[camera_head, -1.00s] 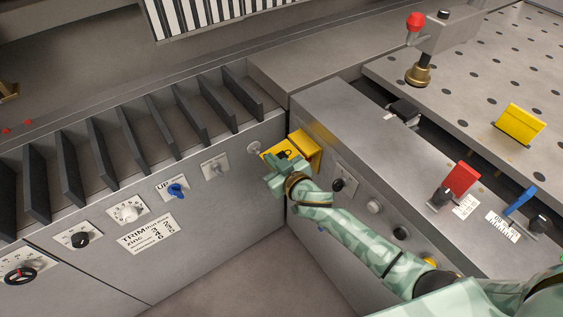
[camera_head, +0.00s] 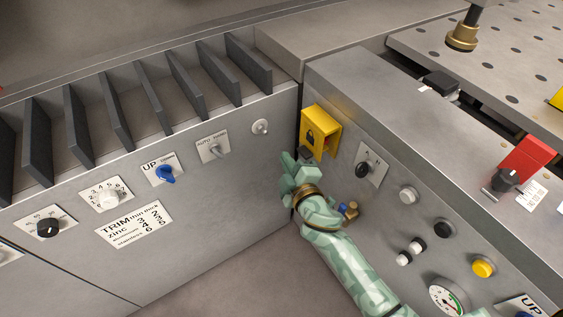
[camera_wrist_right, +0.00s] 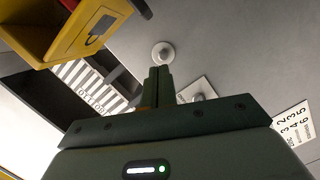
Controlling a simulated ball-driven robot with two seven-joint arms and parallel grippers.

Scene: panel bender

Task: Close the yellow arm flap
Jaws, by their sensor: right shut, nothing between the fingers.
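The yellow arm flap (camera_head: 310,137) bears a black padlock symbol and is on a yellow housing at the left end of the right-hand cabinet's front. It stands out from the cabinet face, with a hollow visible beside it. In the right wrist view the flap (camera_wrist_right: 101,28) is at the upper left, partly cut off by the frame edge. My right gripper (camera_head: 287,168) is just below and left of the flap, apart from it. Its fingers (camera_wrist_right: 160,82) are shut and empty. My left gripper is not in view.
A black knob (camera_head: 362,170) and several buttons lie right of the flap. The left cabinet face carries a round silver knob (camera_head: 261,127), an auto switch (camera_head: 215,148) and a blue knob (camera_head: 165,174). The two faces form a tight corner beside my gripper.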

